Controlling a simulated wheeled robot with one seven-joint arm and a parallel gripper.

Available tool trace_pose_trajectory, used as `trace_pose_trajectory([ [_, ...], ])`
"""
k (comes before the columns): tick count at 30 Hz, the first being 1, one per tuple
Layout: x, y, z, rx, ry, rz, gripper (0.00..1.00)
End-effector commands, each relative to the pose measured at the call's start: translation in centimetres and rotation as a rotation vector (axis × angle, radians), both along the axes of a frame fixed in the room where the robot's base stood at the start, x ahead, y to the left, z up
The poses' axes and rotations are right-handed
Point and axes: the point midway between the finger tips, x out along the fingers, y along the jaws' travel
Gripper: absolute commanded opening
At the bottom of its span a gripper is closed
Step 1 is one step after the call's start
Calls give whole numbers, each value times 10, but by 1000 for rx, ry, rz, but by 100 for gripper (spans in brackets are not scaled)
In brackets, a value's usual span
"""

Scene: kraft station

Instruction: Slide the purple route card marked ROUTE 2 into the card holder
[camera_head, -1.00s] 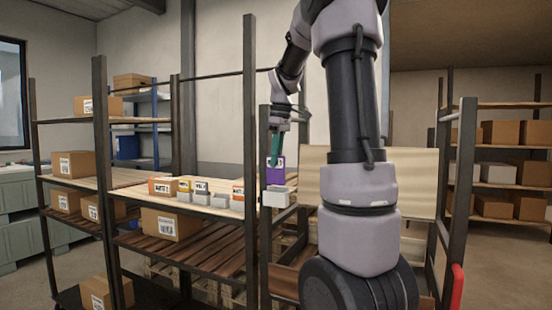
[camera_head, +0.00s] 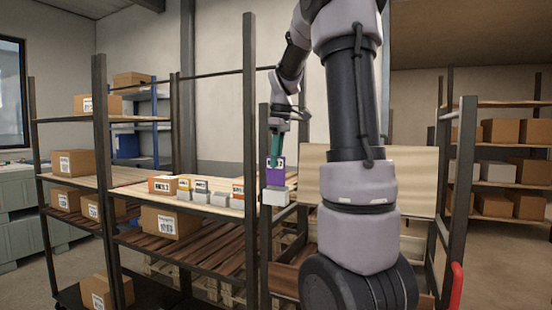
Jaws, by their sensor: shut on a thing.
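The purple route card (camera_head: 275,177) stands upright in my gripper (camera_head: 276,158), which is shut on its upper part. A white label shows near the card's top, too small to read for certain. The card's lower edge meets a light grey block-like holder (camera_head: 276,197) right of the shelf post. I cannot tell whether the card is inside the holder's slot or just behind it.
A dark shelf post (camera_head: 250,130) stands just left of the card, and another post (camera_head: 265,230) rises beside the holder. Cardboard boxes (camera_head: 170,224) sit on the lower shelf. A pale board (camera_head: 415,190) is behind my arm.

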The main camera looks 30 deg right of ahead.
Motion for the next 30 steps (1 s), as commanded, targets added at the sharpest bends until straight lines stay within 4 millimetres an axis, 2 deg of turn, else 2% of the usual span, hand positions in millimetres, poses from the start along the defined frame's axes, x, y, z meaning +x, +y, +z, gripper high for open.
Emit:
trace_pose_trajectory([
  [30, 0, 0, -23, 1, 1, 0, 0],
])
